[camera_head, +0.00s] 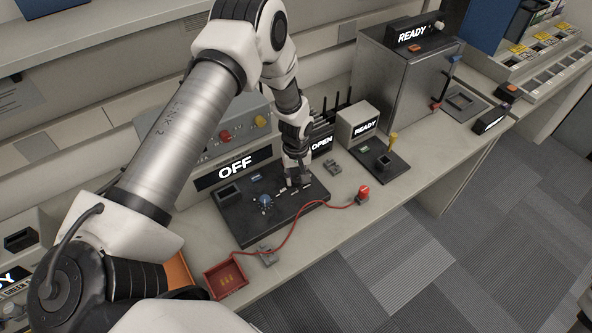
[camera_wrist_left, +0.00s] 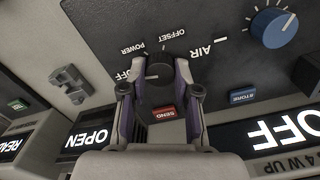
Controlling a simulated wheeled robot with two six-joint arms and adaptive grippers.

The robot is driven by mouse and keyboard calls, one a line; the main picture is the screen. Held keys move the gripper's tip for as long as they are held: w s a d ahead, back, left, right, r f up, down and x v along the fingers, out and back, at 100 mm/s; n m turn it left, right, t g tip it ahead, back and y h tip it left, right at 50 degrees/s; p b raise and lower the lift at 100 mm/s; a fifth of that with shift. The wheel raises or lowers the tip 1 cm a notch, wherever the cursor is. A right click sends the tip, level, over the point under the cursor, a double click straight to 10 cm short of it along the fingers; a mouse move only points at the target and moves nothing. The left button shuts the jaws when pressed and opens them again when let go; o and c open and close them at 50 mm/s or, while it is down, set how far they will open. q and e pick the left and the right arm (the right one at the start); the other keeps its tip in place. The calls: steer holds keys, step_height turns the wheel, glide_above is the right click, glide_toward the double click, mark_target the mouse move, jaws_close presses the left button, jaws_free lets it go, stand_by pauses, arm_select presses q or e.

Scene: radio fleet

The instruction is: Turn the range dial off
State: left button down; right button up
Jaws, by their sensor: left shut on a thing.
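In the left wrist view a dark round dial (camera_wrist_left: 158,66) sits between the fingertips of my left gripper (camera_wrist_left: 154,76), which is shut on it. The words OFF, POWER and OFFSET stand around the dial; I read no label saying range. My left gripper also shows in the head view (camera_head: 297,181), low over the dark control panel (camera_head: 272,232). A blue dial (camera_wrist_left: 273,28) with a pale pointer line stands apart from the gripper on the same panel and shows in the head view too (camera_head: 265,201). The screen (camera_head: 235,169) behind the panel reads OFF. My right gripper is not seen.
A red SEND button (camera_wrist_left: 164,112) and a blue STORE button (camera_wrist_left: 242,96) lie close to the fingers. A red cable runs across the panel's front to a red-topped plug (camera_head: 363,193). A red tray (camera_head: 225,279) stands at the front edge. Screens to the right read OPEN and READY.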

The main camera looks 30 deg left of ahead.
mark_target(296, 179)
arm_select(q)
steer(key=shift+s+f+n+p, duration=0.15)
steer(key=shift+n+p, duration=0.35)
steer(key=shift+n, duration=0.5)
steer(key=c, duration=0.8)
jaws_free()
steer(key=shift+c, duration=0.2)
steer(key=shift+r, duration=0.4)
step_height(296, 179, up, 11)
steer(key=shift+r, duration=0.2)
